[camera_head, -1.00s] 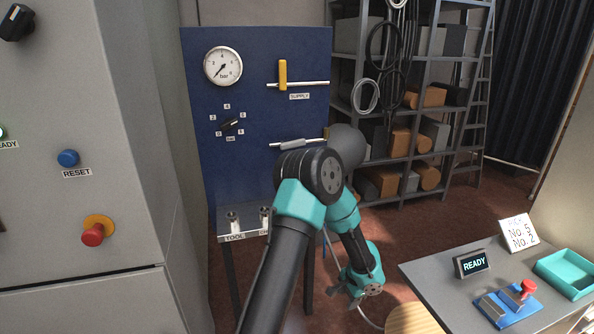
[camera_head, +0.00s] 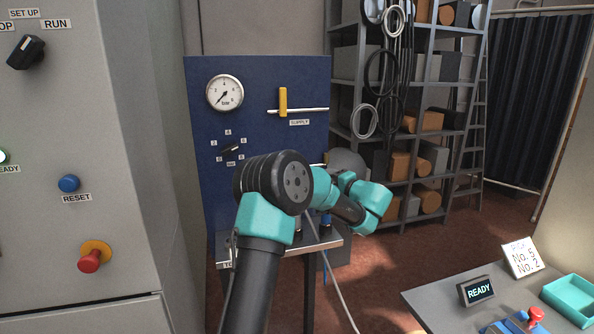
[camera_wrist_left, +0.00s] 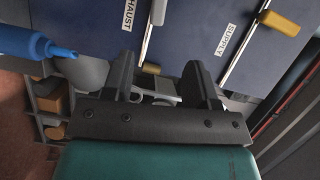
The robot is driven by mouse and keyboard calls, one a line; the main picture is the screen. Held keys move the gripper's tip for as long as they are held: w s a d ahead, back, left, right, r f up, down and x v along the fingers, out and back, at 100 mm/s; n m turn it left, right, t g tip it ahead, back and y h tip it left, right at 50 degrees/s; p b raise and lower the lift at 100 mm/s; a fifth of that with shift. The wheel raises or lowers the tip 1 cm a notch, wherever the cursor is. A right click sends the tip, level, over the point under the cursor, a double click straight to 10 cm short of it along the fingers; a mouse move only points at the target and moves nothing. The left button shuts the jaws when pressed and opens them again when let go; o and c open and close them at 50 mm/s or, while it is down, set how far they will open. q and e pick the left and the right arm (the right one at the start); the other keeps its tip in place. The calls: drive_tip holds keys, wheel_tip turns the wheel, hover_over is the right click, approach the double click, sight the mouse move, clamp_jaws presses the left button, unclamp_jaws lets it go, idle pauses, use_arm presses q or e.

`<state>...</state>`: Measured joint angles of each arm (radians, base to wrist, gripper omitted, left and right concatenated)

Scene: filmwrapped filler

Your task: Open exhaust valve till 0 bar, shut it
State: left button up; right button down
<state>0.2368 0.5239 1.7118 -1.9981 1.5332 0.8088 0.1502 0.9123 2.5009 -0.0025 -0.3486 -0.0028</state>
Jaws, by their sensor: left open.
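My left gripper (camera_wrist_left: 160,64) is open and empty in the left wrist view, its two black fingers pointing at the blue panel (camera_head: 262,75). In the head view my arm covers most of this valve and the gripper's fingers. The pressure gauge (camera_head: 225,93) has its needle toward the lower left, near the scale's low end.
The yellow supply handle (camera_head: 283,101) stands across its pipe. A blue tool with a nozzle (camera_wrist_left: 35,45) is close to my gripper's left. A small shelf (camera_head: 325,243) sits below the panel. The desk with the READY display (camera_head: 478,291) is at the lower right.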

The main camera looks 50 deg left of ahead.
use_arm(q)
drive_tip(key=shift+a, duration=0.15)
drive_tip(key=a, duration=1.1)
drive_tip(key=w+a+f, duration=0.1)
drive_tip(key=a, duration=0.5)
drive_tip(key=shift+c, duration=0.5)
clamp_jaws()
